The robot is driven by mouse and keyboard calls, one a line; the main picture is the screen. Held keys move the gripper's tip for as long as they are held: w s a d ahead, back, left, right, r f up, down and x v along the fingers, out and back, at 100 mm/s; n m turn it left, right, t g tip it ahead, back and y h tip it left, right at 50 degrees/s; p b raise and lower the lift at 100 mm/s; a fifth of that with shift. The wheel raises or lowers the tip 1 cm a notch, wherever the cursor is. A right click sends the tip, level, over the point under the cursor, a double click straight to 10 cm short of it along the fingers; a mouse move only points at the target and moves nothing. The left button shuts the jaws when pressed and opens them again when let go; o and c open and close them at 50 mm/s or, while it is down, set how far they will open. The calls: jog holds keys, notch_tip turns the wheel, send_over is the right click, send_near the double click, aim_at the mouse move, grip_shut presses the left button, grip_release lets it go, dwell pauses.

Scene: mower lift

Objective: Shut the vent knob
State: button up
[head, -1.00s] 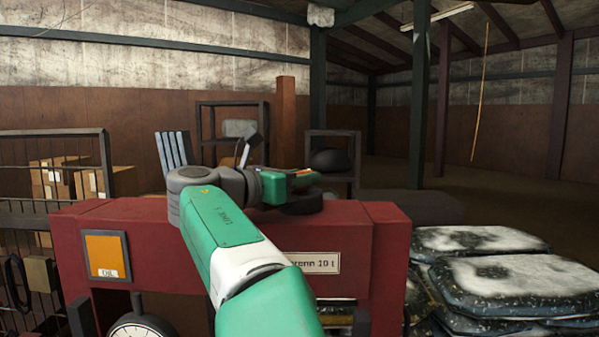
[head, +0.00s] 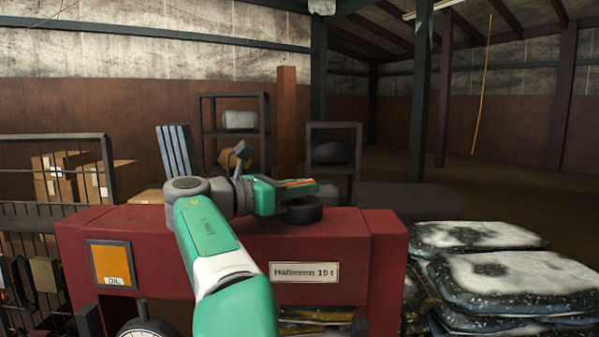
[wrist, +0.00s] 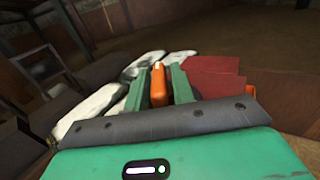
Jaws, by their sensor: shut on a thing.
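My gripper (head: 304,186) is just above the red press frame's top beam, at a dark round piece (head: 304,211) that stands on the beam. In the wrist view its two green fingers (wrist: 159,88) are closed on the sides of an upright orange bar (wrist: 159,83) with a pale tip. The bar appears to be the vent knob's grip; a strip of orange also shows between the fingers in the head view. I cannot tell whether the bar is joined to the dark round piece, or how far it is turned.
The red press frame (head: 350,223) carries a name plate (head: 304,272) and an orange oil panel (head: 111,264). A pressure gauge (head: 148,330) is partly cut off below. Stacked sacks (head: 510,280) lie at right. A wire cage (head: 50,140) stands at left, with shelves behind.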

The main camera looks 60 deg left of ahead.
jog(key=m+h+p, duration=0.1)
jog(key=h, duration=0.1)
jog(key=shift+m+h, duration=0.8)
jog(key=shift+h, duration=0.2)
jog(key=shift+m+g+h, duration=0.3)
jog(key=shift+m+h, duration=0.1)
jog(key=shift+h, duration=0.2)
jog(key=o, duration=0.7)
jog(key=b+v, duration=0.2)
jog(key=v, duration=0.5)
jog(key=shift+s, duration=0.35)
